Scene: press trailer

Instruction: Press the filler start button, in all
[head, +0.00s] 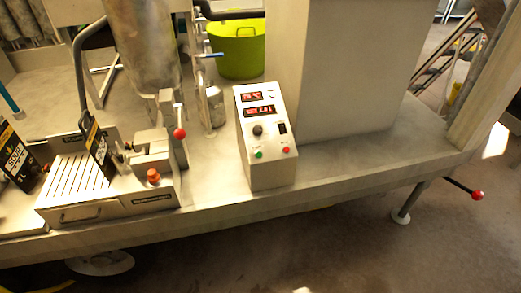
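A metal filler-like unit (150,200) with a slotted top and a small drawer stands on the trailer deck at the left. An orange-red round button (153,175) sits on its right front part. A grey control box (268,165) stands to its right. The box carries two red displays, a black knob (258,130), a black switch (282,127), a green button (258,154) and a red button (286,149). I cannot read which button is labelled as start. Neither of my grippers is in view, and nothing touches the buttons.
A red-ball lever (180,133) rises behind the filler. Dark juice pouches (98,150) stand at the left. A steel tank (145,45), a lime-green tub (237,50) and a large pale block (345,70) stand behind. The deck right of the box is clear.

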